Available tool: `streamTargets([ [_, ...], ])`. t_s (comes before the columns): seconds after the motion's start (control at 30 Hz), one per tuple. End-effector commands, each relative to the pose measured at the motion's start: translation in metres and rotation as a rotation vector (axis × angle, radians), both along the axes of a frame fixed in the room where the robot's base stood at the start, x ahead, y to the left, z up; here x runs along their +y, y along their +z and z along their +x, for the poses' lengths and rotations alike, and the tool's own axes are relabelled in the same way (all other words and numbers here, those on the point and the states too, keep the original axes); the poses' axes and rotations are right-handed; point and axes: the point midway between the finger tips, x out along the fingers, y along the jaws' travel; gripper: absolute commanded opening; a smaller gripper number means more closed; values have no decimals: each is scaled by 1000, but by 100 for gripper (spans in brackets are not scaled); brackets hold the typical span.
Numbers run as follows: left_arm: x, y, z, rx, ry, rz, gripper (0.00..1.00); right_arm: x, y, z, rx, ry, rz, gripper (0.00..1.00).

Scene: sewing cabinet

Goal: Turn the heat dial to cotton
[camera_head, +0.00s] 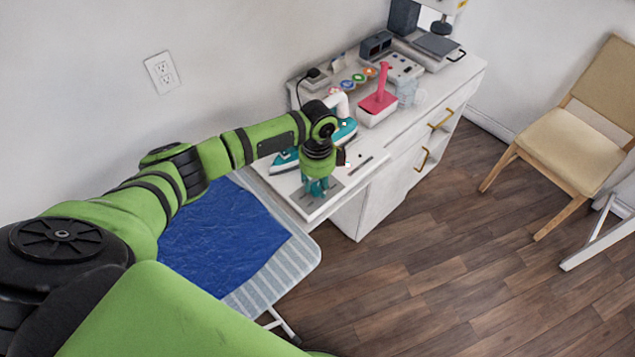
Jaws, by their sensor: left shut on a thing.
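My left gripper (317,186) points down over a grey plate (304,203) on the cabinet's white front board. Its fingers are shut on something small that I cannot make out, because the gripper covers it. The heat dial cannot be told apart in this view; the gripper and wrist hide part of the board. A teal and white iron (346,131) stands just behind my left wrist, partly hidden by it. Its teal part also shows to the left of the wrist. My right gripper is not in view.
A red-handled thing on a white base (379,97) stands right of the iron. Coloured spools (358,78) lie behind. A blue cloth (222,232) covers the striped ironing board (292,262) beneath my left arm. A chair (565,142) stands at right; the floor between is clear.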

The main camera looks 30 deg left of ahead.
Motion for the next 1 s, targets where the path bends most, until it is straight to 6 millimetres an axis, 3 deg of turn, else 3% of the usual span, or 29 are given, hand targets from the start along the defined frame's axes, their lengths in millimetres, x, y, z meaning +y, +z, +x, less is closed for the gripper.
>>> streamTargets([
  [0.23,0,-1,-1,3,0,1,3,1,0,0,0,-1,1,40],
  [0.27,0,-1,-1,3,0,1,44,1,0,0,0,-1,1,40],
  [0.3,0,-1,-1,3,0,1,59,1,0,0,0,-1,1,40],
  [0.73,0,6,1,-2,0,-1,59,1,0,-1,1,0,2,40],
  [1.0,0,56,1,-4,-1,-1,59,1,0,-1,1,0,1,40],
])
